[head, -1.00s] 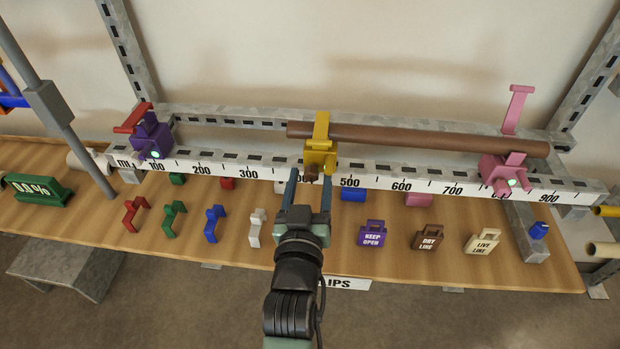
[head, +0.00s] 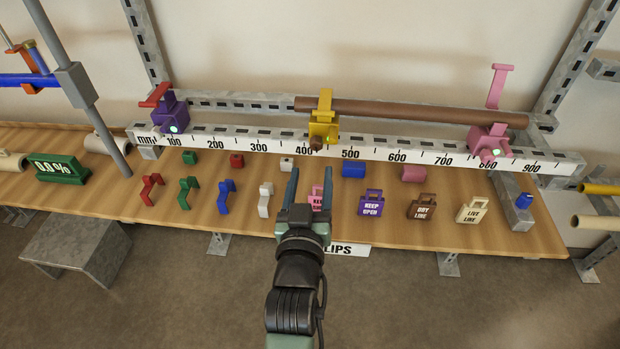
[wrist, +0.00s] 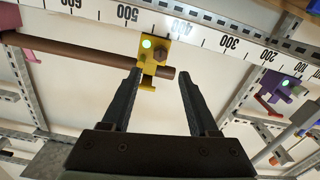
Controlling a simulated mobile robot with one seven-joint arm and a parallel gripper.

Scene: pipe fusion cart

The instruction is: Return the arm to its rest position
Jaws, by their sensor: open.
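My gripper (head: 306,190) is open and empty, its two fingers apart, over the front part of the wooden bench in the head view. In the wrist view my gripper (wrist: 160,88) shows spread fingers, with the yellow clamp (wrist: 154,60) beyond them. In the head view the yellow clamp (head: 323,122) stands on the white ruler rail near the 400s, apart from the fingers. A brown pipe (head: 420,112) runs from the yellow clamp toward the pink clamp (head: 488,140). My arm reaches in from the bottom of the head view.
Red, green, blue and white clips (head: 265,200) stand left of my gripper. A pink tag (head: 319,198) is partly hidden by it; purple (head: 370,204), brown and cream tags stand to the right. The purple clamp (head: 172,112) is at the rail's left. Bare floor lies in front.

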